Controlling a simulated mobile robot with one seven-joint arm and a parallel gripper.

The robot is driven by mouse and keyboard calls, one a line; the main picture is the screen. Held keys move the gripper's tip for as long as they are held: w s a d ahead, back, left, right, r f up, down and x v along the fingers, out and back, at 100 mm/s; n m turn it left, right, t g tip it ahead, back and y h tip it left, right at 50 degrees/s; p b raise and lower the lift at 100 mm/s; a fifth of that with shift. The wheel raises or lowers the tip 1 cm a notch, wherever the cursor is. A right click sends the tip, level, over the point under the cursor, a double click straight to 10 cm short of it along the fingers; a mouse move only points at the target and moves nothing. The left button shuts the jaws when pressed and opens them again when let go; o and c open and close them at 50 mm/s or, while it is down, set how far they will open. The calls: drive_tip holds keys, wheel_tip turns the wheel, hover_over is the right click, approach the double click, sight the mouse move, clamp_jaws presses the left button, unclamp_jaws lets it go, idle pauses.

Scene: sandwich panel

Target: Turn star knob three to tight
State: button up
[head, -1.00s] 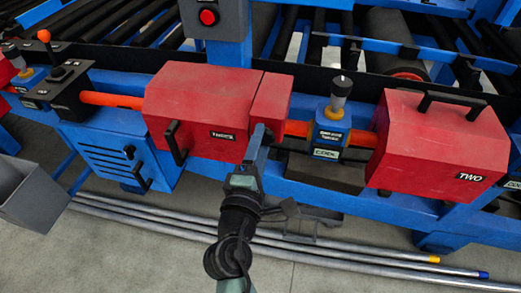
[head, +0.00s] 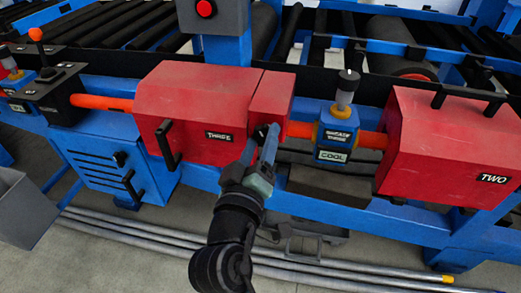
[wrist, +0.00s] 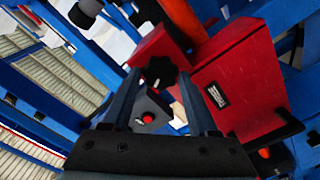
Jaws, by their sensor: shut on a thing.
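A red housing labelled THREE (head: 195,110) sits in the middle of the blue machine frame, with a narrower red block (head: 271,95) at its right end. A small black star knob (head: 261,131) is on the front of that narrow block. In the wrist view the star knob (wrist: 158,73) shows its lobed face with a light mark. My gripper (head: 267,137) reaches up to it from below and is shut on the knob, with one finger on each side. In the head view the fingers partly hide the knob.
A knob post with a COOL label (head: 337,120) stands right of the narrow block, then the red housing TWO (head: 440,145). A black handle (head: 167,145) sticks out from housing THREE. A grey box with a red button (head: 206,9) is above. Long pipes (head: 330,268) lie below.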

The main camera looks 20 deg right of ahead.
drive_tip(key=m+b, duration=0.3)
drive_tip(key=m, duration=0.2)
drive_tip(key=shift+f, duration=0.1)
idle(0.7)
drive_tip(key=o, duration=1.3)
drive_tip(key=shift+o, duration=0.2)
drive_tip(key=shift+s, duration=0.1)
drive_tip(key=v, duration=1.2)
drive_tip(key=shift+s+a, duration=0.2)
drive_tip(key=shift+s, duration=0.1)
drive_tip(key=shift+w+r, duration=0.1)
drive_tip(key=shift+r, duration=0.1)
